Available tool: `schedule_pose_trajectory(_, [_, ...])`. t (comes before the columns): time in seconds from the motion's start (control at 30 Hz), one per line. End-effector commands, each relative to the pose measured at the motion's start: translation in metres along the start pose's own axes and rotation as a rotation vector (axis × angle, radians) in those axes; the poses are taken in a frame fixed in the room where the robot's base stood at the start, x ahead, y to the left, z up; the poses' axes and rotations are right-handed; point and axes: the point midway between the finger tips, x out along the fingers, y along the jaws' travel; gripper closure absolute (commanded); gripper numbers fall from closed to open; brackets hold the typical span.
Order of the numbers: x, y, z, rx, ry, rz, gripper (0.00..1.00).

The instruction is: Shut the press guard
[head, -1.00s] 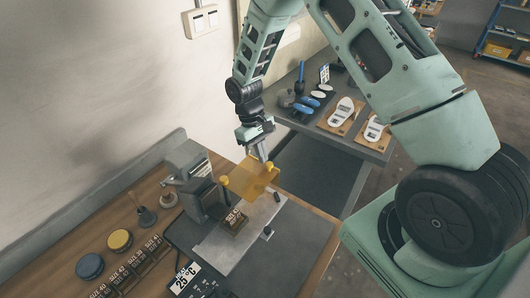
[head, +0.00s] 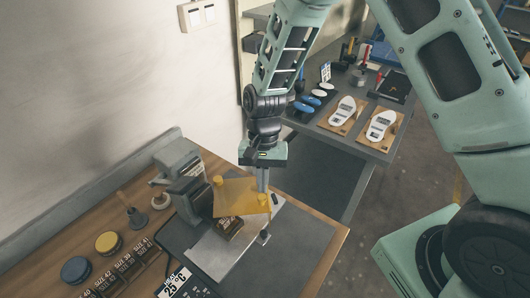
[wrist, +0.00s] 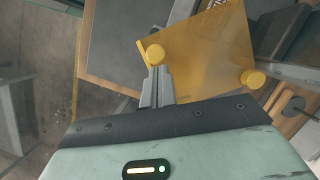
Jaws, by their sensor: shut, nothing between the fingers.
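The press guard (head: 240,197) is a translucent amber panel with yellow knobs at its corners. It is hinged at the grey press (head: 184,180) and hangs tilted over the front of it, partly covering a dark block with a size label (head: 230,226). My gripper (head: 263,190) points down at the guard's right edge, shut and empty. In the wrist view the closed fingers (wrist: 157,85) are right at one yellow knob (wrist: 155,54), with the amber panel (wrist: 208,48) beyond. I cannot tell whether they touch.
A metal plate (head: 215,252) lies under the guard on a dark mat. Yellow (head: 108,241) and blue (head: 75,269) round pads and several size blocks stand at the left. A second table (head: 345,139) with insoles on boards is behind. The floor at right is clear.

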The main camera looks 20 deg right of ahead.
Motion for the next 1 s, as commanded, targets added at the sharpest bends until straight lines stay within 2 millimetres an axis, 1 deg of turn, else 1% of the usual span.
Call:
schedule_pose_trajectory(0.03, [0.003, -0.003, 0.007, 0.038, 0.0, -0.013, 1.0])
schedule_pose_trajectory(0.2, [0.009, -0.011, 0.025, 0.191, 0.0, -0.063, 1.0])
schedule_pose_trajectory(0.5, [0.017, -0.029, 0.052, 0.443, -0.001, -0.144, 1.0])
schedule_pose_trajectory(0.7, [0.021, -0.042, 0.063, 0.572, 0.0, -0.187, 1.0])
schedule_pose_trajectory(1.0, [0.023, -0.052, 0.071, 0.679, 0.001, -0.222, 1.0])
